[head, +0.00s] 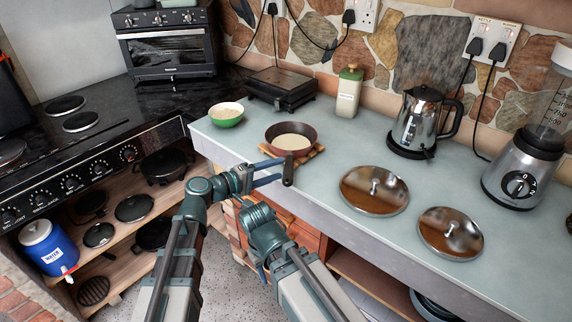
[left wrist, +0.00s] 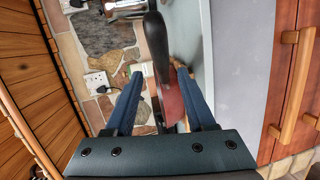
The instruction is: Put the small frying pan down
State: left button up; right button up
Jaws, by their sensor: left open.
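The small frying pan (head: 291,131), reddish-brown outside with a cream inside, sits level on a slatted wooden trivet (head: 313,153) on the worktop. Its dark handle (head: 288,172) points toward me over the front edge. My left gripper (head: 282,169) is open, its two blue fingers at the handle. In the left wrist view the handle (left wrist: 155,45) and the pan's red side (left wrist: 173,103) show between the spread fingers (left wrist: 157,72). My right arm is bent low in front of the counter; its gripper cannot be made out.
A green bowl (head: 226,116) stands left of the pan on the worktop (head: 335,230). Two shiny lids (head: 373,192) lie to the right, with a kettle (head: 420,125) and blender (head: 522,170) beyond.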

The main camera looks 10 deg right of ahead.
pick_arm(q)
jog(key=v, duration=0.7)
jog(key=shift+p, duration=0.45)
jog(key=s+a+f+m+g+y, duration=0.2)
jog(key=s+a+f+y, duration=0.1)
jog(key=f, duration=0.3)
jog(key=s+a+f+m+g+y, duration=0.1)
jog(key=s+a+f+g+y, duration=0.15)
jog(key=f, duration=0.35)
jog(key=s+a+f+m+g+y, duration=0.1)
jog(key=s+a+f+y, duration=0.2)
jog(key=a+y, duration=0.35)
jog(key=s+a+f+m+g+y, duration=0.1)
jog(key=s+a+f+y, duration=0.2)
jog(key=a, duration=0.7)
jog(key=s+d+r+m+p, duration=0.1)
jog(key=s+d+r+p, duration=0.1)
jog(key=d, duration=0.3)
jog(key=s+d+r+m+p, duration=0.2)
jog(key=s+d+r+p, duration=0.1)
jog(key=d+r+p, duration=0.2)
jog(key=shift+s+d+r+g+y+p, duration=0.3)
jog(key=shift+d+g+y, duration=0.15)
jog(key=shift+d, duration=0.35)
